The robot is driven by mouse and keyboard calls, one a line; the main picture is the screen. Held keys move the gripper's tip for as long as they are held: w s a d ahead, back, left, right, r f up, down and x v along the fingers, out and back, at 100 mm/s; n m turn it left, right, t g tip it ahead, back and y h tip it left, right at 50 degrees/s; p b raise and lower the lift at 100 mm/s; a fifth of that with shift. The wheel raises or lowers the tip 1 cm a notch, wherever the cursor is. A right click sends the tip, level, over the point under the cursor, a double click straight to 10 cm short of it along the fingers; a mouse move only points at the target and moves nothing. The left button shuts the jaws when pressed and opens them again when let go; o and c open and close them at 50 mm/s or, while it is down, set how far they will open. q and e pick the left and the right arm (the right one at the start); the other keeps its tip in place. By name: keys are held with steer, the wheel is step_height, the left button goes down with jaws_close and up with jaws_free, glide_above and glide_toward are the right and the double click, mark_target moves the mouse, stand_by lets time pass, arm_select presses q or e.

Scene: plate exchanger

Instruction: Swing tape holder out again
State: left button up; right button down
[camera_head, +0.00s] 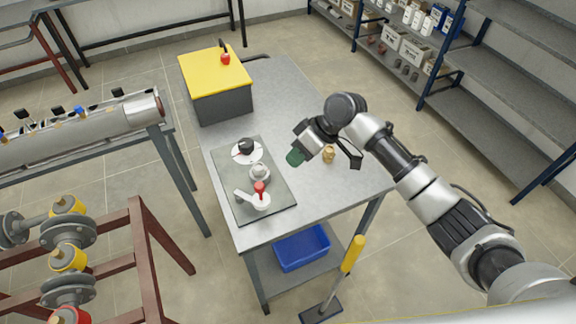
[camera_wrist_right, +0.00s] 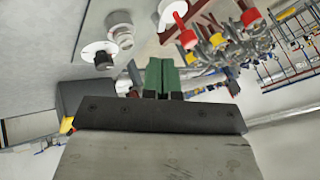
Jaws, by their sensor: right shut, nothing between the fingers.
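A grey tray (camera_head: 280,188) lies on the metal workbench. On it are a white disc with a dark knob (camera_head: 245,148), a white-grey round part (camera_head: 260,173) and a white part with a red top (camera_head: 260,190). I cannot tell which of these is the tape holder. My right gripper (camera_head: 295,157) is to the right of the tray, above the bench. Its green fingers are shut and empty; they also show in the right wrist view (camera_wrist_right: 162,76). That view shows the white disc (camera_wrist_right: 100,52) and the red-topped part (camera_wrist_right: 173,14) beyond the fingers. My left gripper is not in view.
A small brass part (camera_head: 328,154) stands on the bench near my right gripper. A grey box with a yellow top (camera_head: 212,66) is at the bench's far end. A blue bin (camera_head: 301,247) sits on the lower shelf. A yellow-handled post (camera_head: 353,254) stands in front.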

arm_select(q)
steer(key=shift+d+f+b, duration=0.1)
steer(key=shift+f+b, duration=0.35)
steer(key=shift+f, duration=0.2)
arm_select(e)
steer(key=v, duration=0.4)
steer(key=shift+d+r, duration=0.2)
steer(key=shift+d, duration=0.2)
steer(key=shift+w+f, duration=0.1)
